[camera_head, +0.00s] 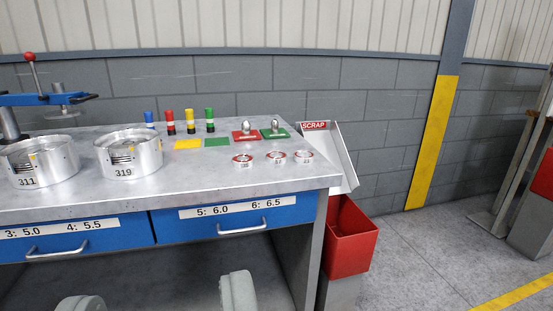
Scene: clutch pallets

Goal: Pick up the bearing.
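No part is labelled as a bearing. Three small round metal pieces with red-and-white faces and numbers, the left one (243,160), the middle one (276,158) and the right one (303,157), stand near the bench's right end; I cannot tell if one is the bearing. Two larger silver drums, marked 311 (40,163) and 319 (130,154), stand on the left of the bench. My gripper (160,292) shows as two pale fingertips at the bottom edge, wide apart with nothing between them, in front of and below the bench top.
The grey bench top (205,178) has blue drawers (180,228) under it. Several coloured posts (190,121), a yellow pad (187,145), a red block (245,137) and a green block (275,133) stand behind. A SCRAP chute (335,150) and red bin (349,240) adjoin the right end. Floor is open further right.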

